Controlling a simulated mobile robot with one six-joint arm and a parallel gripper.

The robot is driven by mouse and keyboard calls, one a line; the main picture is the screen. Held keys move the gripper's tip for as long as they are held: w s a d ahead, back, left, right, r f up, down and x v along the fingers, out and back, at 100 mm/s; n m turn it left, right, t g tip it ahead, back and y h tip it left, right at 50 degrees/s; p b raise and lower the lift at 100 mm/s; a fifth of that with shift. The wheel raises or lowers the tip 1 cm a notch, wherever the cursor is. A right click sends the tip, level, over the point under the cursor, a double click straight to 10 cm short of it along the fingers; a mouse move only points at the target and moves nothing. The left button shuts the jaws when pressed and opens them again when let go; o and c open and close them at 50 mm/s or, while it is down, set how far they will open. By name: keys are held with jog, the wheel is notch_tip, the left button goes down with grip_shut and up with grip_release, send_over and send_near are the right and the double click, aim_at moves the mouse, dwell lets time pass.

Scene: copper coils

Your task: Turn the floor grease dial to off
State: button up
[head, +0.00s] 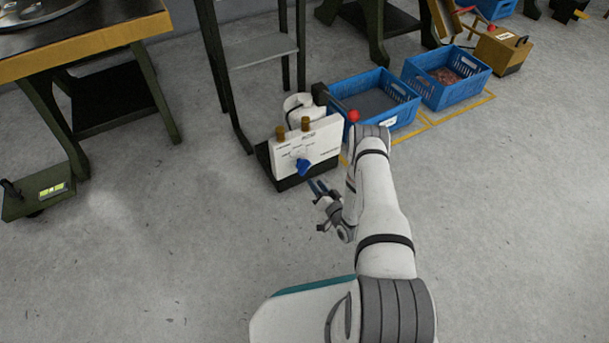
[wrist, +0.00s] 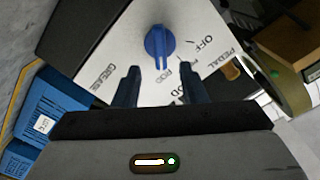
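The grease dial is a blue round knob with a raised grip (wrist: 160,42) on a white panel (wrist: 100,45). The panel belongs to a small floor unit; the dial also shows in the head view (head: 302,167). White marks show on the dial's lower part in the wrist view; its exact setting is hard to tell. "OFF", "GREASE", "ROD" and "PEDAL" lettering shows around it. My gripper (wrist: 161,86) has its fingers apart, with nothing between them. The fingertips are just short of the dial and not around it. In the head view my gripper (head: 318,187) is low, right of the unit's front.
Two brass-coloured posts (head: 305,124) top the unit. A red ball-ended lever (head: 353,116) stands beside it. Blue crates (head: 392,113) sit behind on yellow floor markings. A dark-legged stand (head: 215,60) is behind left. The floor in front is clear.

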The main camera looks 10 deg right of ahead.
aim_at(306, 171)
jog(key=b+x, duration=0.3)
jog(key=x, duration=0.4)
jog(key=shift+w+a+f, duration=0.1)
jog(key=shift+w+a, duration=0.05)
jog(key=shift+w, duration=0.1)
